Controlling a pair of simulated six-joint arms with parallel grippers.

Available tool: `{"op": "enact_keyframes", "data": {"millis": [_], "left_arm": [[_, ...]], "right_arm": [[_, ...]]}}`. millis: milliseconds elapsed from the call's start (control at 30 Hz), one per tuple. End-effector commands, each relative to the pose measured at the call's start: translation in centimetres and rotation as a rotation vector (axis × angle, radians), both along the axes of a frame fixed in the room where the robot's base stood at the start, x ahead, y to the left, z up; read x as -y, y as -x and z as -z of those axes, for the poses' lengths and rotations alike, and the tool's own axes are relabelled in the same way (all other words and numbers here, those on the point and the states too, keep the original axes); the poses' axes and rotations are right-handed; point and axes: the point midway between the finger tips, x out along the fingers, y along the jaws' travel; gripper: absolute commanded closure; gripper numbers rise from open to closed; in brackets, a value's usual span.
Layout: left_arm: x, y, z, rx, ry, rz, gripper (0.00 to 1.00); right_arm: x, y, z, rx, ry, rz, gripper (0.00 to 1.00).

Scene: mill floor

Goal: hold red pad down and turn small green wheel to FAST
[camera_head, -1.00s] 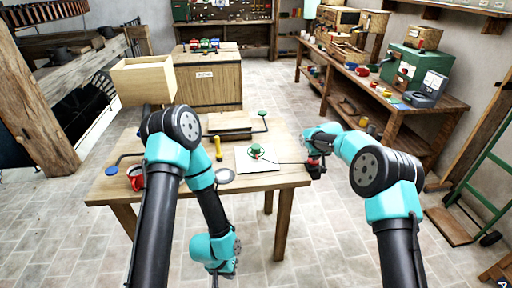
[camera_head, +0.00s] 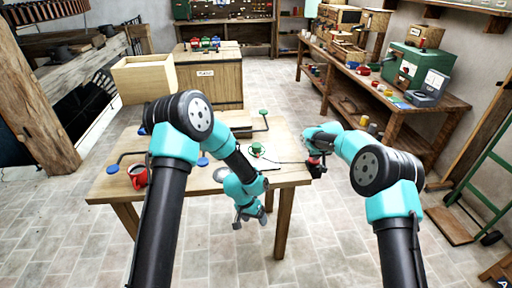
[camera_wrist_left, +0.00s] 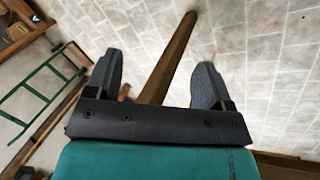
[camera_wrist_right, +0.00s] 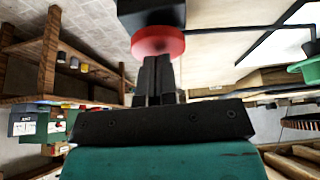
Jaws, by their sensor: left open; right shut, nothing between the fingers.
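The small green wheel (camera_head: 257,149) sits on a white plate on the wooden table, left of the right gripper. The red pad (camera_wrist_right: 158,41) is a round disc on a black block in the right wrist view; at the table's right edge in the head view it is mostly hidden by my right gripper (camera_head: 315,154). My right gripper is shut and empty, its fingertips at the pad; I cannot tell whether they press it. My left gripper (camera_head: 250,220) is open and empty, hanging in front of the table's front edge. The left wrist view shows floor and a table leg between its fingers.
A red mug (camera_head: 138,176) and a blue-knobbed rod (camera_head: 113,169) stand at the table's left. A green-knobbed rod (camera_head: 264,113) stands at the back. A pale wooden box (camera_head: 143,77) is behind left. A side bench (camera_head: 388,112) lines the right.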

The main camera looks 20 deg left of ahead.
Motion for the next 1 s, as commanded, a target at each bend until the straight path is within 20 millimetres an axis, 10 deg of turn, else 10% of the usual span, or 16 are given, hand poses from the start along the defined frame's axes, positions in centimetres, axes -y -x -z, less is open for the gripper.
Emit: {"op": "enact_keyframes", "data": {"millis": [467, 1000], "left_arm": [[1.3, -12.7, -14.2, 0.089, 0.018, 0.302, 0.24], [-10.7, -24.4, -22.9, 0.44, -0.104, 0.639, 0.24]], "right_arm": [[0.0, 0.0, 0.1, -0.002, 0.0, 0.0, 1.0], [0.0, 0.0, 0.1, -0.001, 0.0, 0.0, 1.0]]}}
